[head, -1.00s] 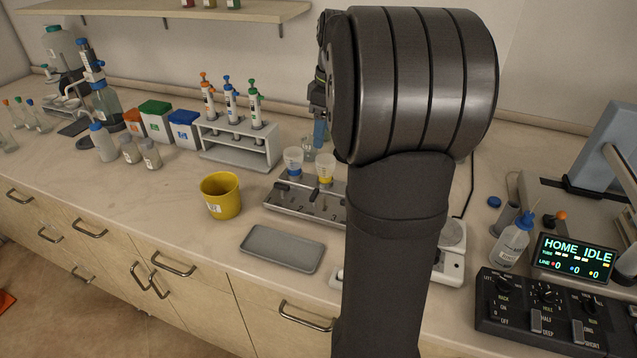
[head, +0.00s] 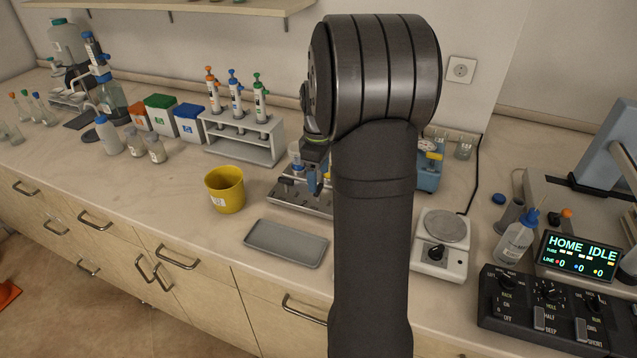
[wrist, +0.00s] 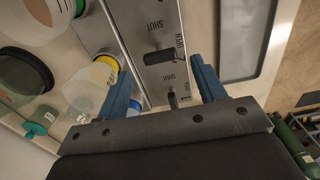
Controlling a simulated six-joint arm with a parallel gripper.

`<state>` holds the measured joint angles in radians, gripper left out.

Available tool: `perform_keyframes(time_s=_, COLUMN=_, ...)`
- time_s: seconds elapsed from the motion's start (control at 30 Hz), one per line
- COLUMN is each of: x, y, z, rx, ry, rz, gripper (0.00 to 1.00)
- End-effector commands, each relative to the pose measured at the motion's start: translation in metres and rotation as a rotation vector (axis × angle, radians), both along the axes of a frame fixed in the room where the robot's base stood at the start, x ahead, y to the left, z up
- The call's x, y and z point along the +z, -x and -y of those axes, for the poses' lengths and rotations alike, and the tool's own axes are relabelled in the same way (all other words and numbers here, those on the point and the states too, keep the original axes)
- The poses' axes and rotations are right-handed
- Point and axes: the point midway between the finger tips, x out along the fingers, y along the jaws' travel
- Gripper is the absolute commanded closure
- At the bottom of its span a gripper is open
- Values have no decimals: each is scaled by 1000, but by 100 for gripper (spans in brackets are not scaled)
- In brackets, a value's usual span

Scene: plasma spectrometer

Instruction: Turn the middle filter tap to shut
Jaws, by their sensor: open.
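The filter manifold (head: 290,198) is a grey metal block behind the tray, partly hidden by my arm in the head view. In the wrist view its panel (wrist: 150,12) carries two visible black tap handles. The larger one, apparently the middle tap (wrist: 160,56), lies crosswise beside a yellow-collared funnel (wrist: 95,82), with SHUT lettered above it. A second tap (wrist: 172,99) is nearer my palm, pointing up the picture. My gripper (wrist: 163,68) is open, its blue fingers on either side of the larger handle. Contact cannot be told.
A grey tray (head: 286,244) lies in front of the manifold and a yellow tub (head: 225,190) stands left. A pipette rack (head: 240,138) stands behind. A balance (head: 441,245) is on the right, beside a control box (head: 540,310). The bench front is clear on the left.

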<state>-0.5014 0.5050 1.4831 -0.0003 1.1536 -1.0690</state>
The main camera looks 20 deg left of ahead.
Motion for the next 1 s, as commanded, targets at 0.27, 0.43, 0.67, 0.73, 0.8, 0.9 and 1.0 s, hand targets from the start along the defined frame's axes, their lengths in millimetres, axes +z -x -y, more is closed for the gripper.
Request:
perform_keyframes(time_s=0.27, x=-31, y=0, z=0, rx=0, ry=0, rz=-1, gripper=36)
perform_keyframes(time_s=0.43, x=-34, y=0, z=0, rx=0, ry=0, rz=0, gripper=36)
perform_keyframes(time_s=0.67, x=-34, y=0, z=0, rx=0, ry=0, rz=0, gripper=50)
perform_keyframes(time_s=0.73, x=-34, y=0, z=0, rx=0, ry=0, rz=0, gripper=64)
perform_keyframes(time_s=0.8, x=-34, y=0, z=0, rx=0, ry=0, rz=0, gripper=78)
perform_keyframes(time_s=0.9, x=-34, y=0, z=0, rx=0, ry=0, rz=0, gripper=81)
perform_keyframes(time_s=1.0, x=-34, y=0, z=0, rx=-6, ry=0, rz=0, gripper=81)
